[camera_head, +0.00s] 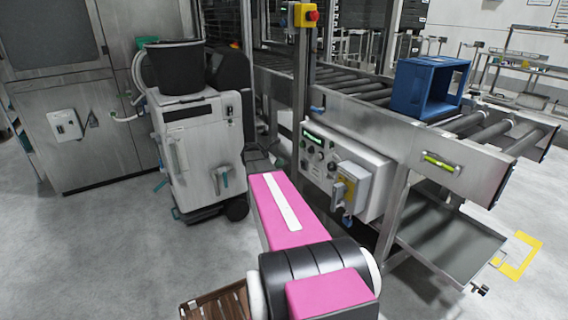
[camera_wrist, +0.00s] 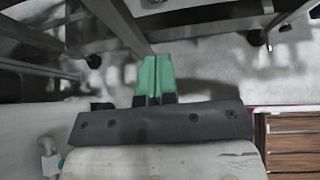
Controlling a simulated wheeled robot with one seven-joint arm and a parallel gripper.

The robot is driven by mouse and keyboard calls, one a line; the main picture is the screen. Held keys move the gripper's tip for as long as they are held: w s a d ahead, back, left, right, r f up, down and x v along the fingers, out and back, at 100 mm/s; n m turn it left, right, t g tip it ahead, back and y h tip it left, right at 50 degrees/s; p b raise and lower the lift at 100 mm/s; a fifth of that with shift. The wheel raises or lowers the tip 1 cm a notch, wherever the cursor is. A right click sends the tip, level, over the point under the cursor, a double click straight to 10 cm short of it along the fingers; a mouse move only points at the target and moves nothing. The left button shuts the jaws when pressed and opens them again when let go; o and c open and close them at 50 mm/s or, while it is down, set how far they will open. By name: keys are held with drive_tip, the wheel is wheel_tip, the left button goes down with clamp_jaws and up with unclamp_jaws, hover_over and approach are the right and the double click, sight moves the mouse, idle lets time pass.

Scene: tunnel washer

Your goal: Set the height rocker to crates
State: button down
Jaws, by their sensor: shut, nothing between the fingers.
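A pale control box (camera_head: 375,166) is fixed to the side of the roller conveyor. It has a small green display (camera_head: 314,137), several dark knobs or switches and a grey-and-yellow unit (camera_head: 349,186) on its front. I cannot tell which control is the height rocker, or its setting. My gripper (camera_wrist: 156,80) shows in the wrist view with its green fingers together and nothing between them, above the grey floor. The control box cannot be made out in the wrist view. In the head view my pink arm reaches toward the conveyor and my gripper is hidden.
A blue crate (camera_head: 428,88) rests on the conveyor rollers (camera_head: 470,122). A white wheeled cart (camera_head: 203,150) with a black bucket (camera_head: 175,68) stands left of my arm. A yellow box with a red button (camera_head: 306,15) is on a post.

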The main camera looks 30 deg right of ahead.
sight(302, 162)
drive_tip(key=x, duration=0.3)
drive_tip(key=r+x, duration=0.1)
drive_tip(key=x, duration=0.3)
drive_tip(key=d+x, duration=0.1)
drive_tip(key=x, duration=0.2)
drive_tip(key=shift+d+r, duration=0.2)
drive_tip(key=shift+d, duration=0.1)
drive_tip(key=shift+d+r, duration=0.15)
drive_tip(key=shift+d, duration=0.4)
drive_tip(key=shift+w+d+r+y, duration=0.1)
drive_tip(key=shift+d+r+y, duration=0.2)
drive_tip(key=shift+d+y, duration=0.4)
drive_tip(key=shift+a, duration=0.1)
drive_tip(key=shift+r, duration=0.1)
drive_tip(key=shift+r, duration=0.65)
